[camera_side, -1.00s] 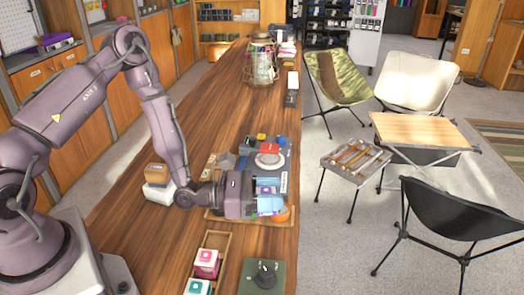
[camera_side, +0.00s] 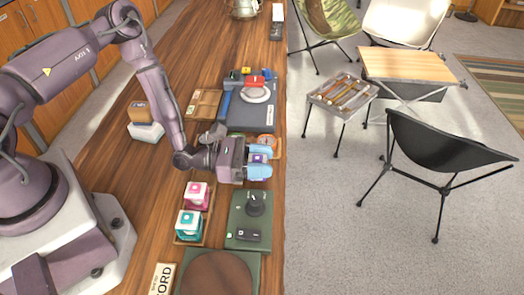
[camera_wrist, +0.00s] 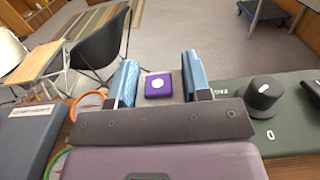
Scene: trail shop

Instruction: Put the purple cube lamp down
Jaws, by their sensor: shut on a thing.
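My gripper (camera_side: 258,164) is shut on the purple cube lamp (camera_side: 258,157), which sits between its two blue fingertips. In the wrist view the lamp (camera_wrist: 158,84) shows a white round spot on its purple face, with my gripper's fingers (camera_wrist: 160,82) on both sides. The gripper is over the right part of the wooden counter, between the blue-grey unit and the green unit. I cannot tell how high the lamp is above the counter. A wooden tray (camera_side: 208,229) holds a pink cube lamp (camera_side: 197,195) and a teal cube lamp (camera_side: 189,223).
The green unit (camera_side: 240,222) with a black knob (camera_side: 255,203) is just nearer than the gripper. The blue-grey unit (camera_side: 252,117) with a white disc (camera_side: 256,95) is beyond it. An orange ring (camera_side: 268,142) lies close by. Another wooden tray (camera_side: 204,104) looks empty. The counter's edge is right.

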